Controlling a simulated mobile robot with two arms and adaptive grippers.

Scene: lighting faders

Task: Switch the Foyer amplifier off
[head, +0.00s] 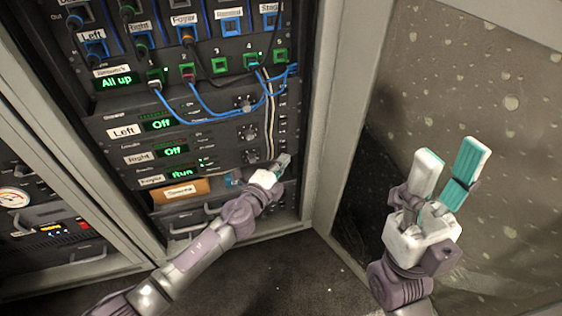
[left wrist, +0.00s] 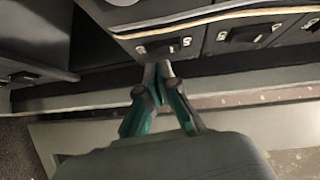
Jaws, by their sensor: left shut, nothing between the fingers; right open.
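My right gripper (head: 450,165) is open and empty, raised off to the right.
Above are the Right amplifier (head: 170,151) and the Left amplifier (head: 157,125), both reading "Off". Blue cables (head: 205,112) and pale cables (head: 271,110) hang across the panels. An orange-brown labelled box (head: 181,191) is below. A rack post (head: 318,110) stands to the right.

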